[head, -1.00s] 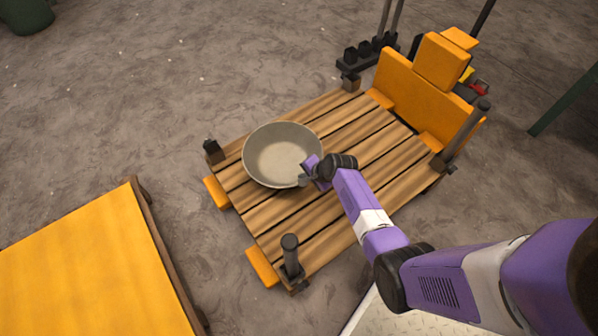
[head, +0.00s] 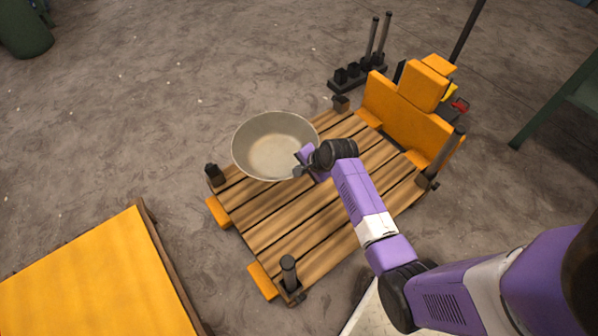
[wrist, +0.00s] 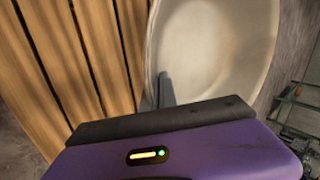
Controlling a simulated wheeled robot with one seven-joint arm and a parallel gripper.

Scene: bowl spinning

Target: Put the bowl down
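The bowl (head: 272,146) is pale grey-beige, round and wide, in the upper middle of the head view. It hangs over the far left part of the slatted wooden platform (head: 300,225) and reaches past its far edge. My gripper (head: 304,164) is at the bowl's near right rim and appears shut on it. In the wrist view the bowl (wrist: 205,45) fills the upper right, with a grey finger (wrist: 164,90) against its rim. The fingertips are partly hidden by the bowl and my wrist.
The platform has dark corner posts (head: 289,272) and an orange backrest (head: 405,112) at its right end. An orange-topped table (head: 90,275) stands at the lower left. A black rack (head: 357,75) is behind. Bare wooden slats lie nearer than the bowl.

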